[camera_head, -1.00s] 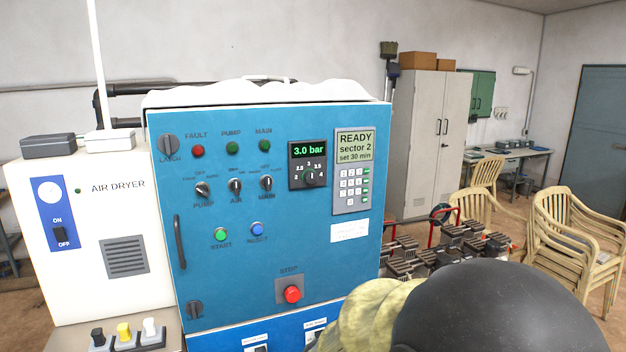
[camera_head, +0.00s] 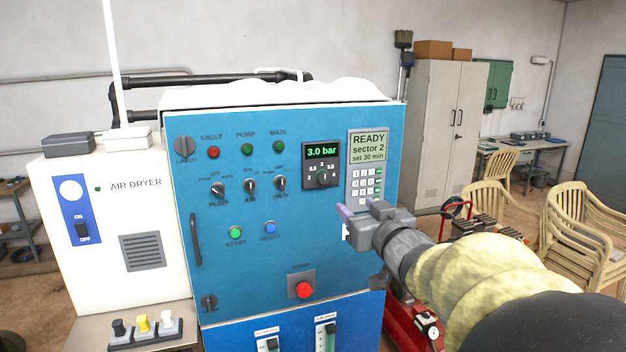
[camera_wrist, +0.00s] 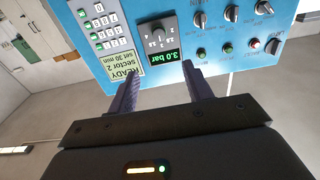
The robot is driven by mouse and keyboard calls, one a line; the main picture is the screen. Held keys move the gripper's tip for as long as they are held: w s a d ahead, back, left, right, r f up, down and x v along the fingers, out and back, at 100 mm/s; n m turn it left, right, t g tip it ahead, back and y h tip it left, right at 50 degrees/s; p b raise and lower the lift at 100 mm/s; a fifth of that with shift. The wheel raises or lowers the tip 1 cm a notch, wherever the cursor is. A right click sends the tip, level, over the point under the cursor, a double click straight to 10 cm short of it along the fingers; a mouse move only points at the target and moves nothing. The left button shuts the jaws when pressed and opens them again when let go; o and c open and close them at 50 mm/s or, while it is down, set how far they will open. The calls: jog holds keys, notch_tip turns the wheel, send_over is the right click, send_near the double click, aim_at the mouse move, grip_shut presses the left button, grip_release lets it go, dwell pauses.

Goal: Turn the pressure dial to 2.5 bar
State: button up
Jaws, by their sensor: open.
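The pressure dial (camera_head: 323,178) is a dark round knob on a black plate, on the upper right of the blue cabinet front (camera_head: 290,215). The scale around it runs from 2 to 4, and the green display (camera_head: 322,151) above it reads 3.0 bar. My gripper (camera_head: 343,221) is open and empty, below and slightly right of the dial, apart from it. In the wrist view the picture is upside down; the dial (camera_wrist: 158,33) lies beyond and between the two dark fingers (camera_wrist: 162,92), with a gap to them.
A keypad panel (camera_head: 367,168) reading "READY sector 2" sits right of the dial. Selector switches (camera_head: 249,187) are to its left, green (camera_head: 236,233) and blue (camera_head: 270,228) buttons lower, and a red stop button (camera_head: 304,289) below. An air dryer (camera_head: 110,235) stands left.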

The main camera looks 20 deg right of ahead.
aim_at(325, 178)
jog(key=shift+w, duration=0.1)
jog(key=w+p, duration=0.6)
jog(key=w, duration=1)
jog(key=shift+w, duration=0.15)
jog(key=shift+w+p, duration=0.3)
jog(key=shift+w, duration=0.2)
jog(key=shift+s, duration=0.1)
jog(key=shift+f, duration=0.1)
jog(key=c, duration=0.9)
